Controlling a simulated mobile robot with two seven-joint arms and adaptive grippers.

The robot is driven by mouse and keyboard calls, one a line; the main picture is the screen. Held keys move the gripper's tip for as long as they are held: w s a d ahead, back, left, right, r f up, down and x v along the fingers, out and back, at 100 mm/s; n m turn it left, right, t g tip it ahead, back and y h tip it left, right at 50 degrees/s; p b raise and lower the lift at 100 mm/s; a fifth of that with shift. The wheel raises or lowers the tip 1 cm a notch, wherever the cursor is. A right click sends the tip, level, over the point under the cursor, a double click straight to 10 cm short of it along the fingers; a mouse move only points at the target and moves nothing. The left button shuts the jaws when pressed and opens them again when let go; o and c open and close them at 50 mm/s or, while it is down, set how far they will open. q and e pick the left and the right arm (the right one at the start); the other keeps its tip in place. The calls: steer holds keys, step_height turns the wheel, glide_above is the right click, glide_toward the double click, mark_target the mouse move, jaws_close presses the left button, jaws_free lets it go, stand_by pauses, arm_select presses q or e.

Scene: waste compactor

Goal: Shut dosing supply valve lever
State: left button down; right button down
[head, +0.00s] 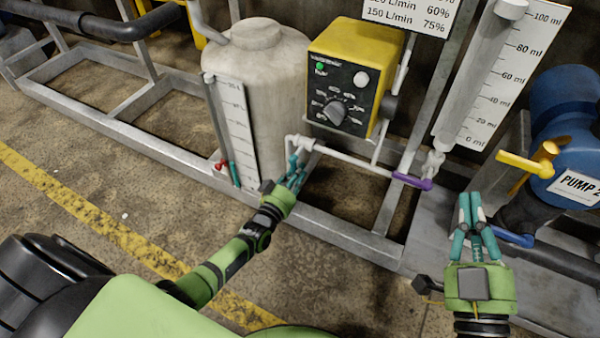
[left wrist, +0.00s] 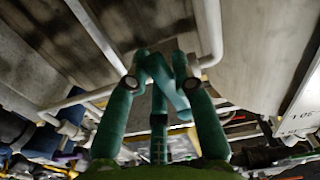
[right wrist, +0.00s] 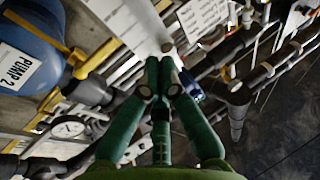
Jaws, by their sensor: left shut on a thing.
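A teal lever (left wrist: 172,88) lies between the fingers of my left gripper, by the white pipe low beside the beige tank; I take it for the dosing supply valve lever. My left gripper (head: 295,172) is shut on it, and its fingers hide most of it in the head view. In the left wrist view the left gripper (left wrist: 163,85) has fingers on both sides of the lever. My right gripper (head: 470,200) is shut and empty, in front of the purple lever and the blue pump. Its fingers are close together in the right wrist view (right wrist: 160,85).
A yellow control box (head: 345,75) stands above the white pipe (head: 350,160). A purple lever (head: 412,181) sits on the pipe's right end. A yellow lever (head: 525,163) and blue lever (head: 512,237) are near the pump (head: 570,150). A grey frame rail (head: 130,135) runs along the floor.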

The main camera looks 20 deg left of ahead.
arm_select(q)
steer(key=shift+a+m, duration=0.3)
steer(key=shift+m, duration=0.4)
arm_select(e)
steer(key=shift+w+d+f, duration=0.1)
steer(key=shift+w+f, duration=0.05)
steer(key=shift+f, duration=0.35)
arm_select(q)
steer(key=c, duration=1)
jaws_free()
steer(key=s, duration=1.2)
steer(key=shift+a, duration=0.25)
